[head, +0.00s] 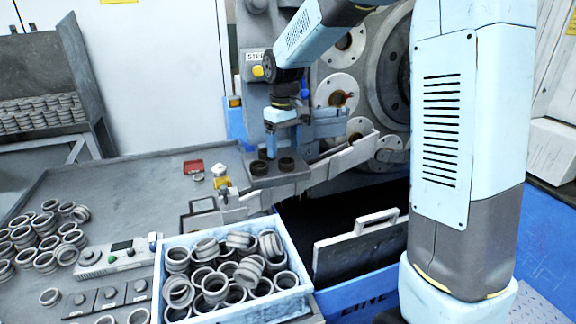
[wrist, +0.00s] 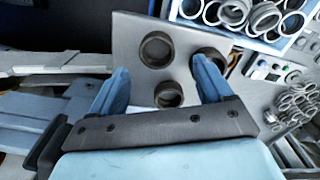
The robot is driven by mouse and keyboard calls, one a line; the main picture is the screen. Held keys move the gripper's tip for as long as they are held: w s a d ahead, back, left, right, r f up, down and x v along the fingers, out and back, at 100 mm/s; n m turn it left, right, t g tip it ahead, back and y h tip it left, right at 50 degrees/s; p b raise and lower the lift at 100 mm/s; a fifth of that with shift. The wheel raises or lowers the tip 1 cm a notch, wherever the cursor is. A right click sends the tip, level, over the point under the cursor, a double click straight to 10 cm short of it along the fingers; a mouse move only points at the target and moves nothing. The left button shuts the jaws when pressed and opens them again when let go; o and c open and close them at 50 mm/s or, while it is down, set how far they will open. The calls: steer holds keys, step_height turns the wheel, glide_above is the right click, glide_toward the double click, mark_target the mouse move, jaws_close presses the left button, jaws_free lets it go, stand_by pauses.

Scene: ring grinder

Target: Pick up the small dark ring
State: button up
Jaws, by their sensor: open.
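Three dark rings lie on a grey plate (wrist: 130,32) in the wrist view: one at the upper middle (wrist: 157,48), one by the right finger (wrist: 208,56), and the smallest-looking dark ring (wrist: 168,94) near the gripper body. My gripper (wrist: 160,70) is open and empty, its two blue fingers spread over the plate. The right finger partly covers the right ring. In the head view, my gripper (head: 279,150) points down over the plate, where two dark rings (head: 258,167) (head: 286,164) show; the third is hidden. Contact between fingers and plate cannot be told.
A light blue box (head: 300,300) full of grey rings stands at the front. More loose rings (head: 45,240) lie on the grey table at left, beside a control box (head: 115,257). The grinder (head: 350,85) rises close behind my gripper. A metal guide rail (head: 330,165) runs beside the plate.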

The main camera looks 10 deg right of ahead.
mark_target(286, 158)
steer(key=shift+s+d+f, duration=0.1)
steer(key=shift+d+f, duration=0.05)
steer(key=shift+f, duration=1)
steer(key=shift+s+d+f, duration=0.1)
steer(key=shift+d+f, duration=0.05)
steer(key=shift+f, duration=0.95)
steer(key=shift+c, duration=0.3)
steer(key=c, duration=1.1)
steer(key=shift+r, duration=0.15)
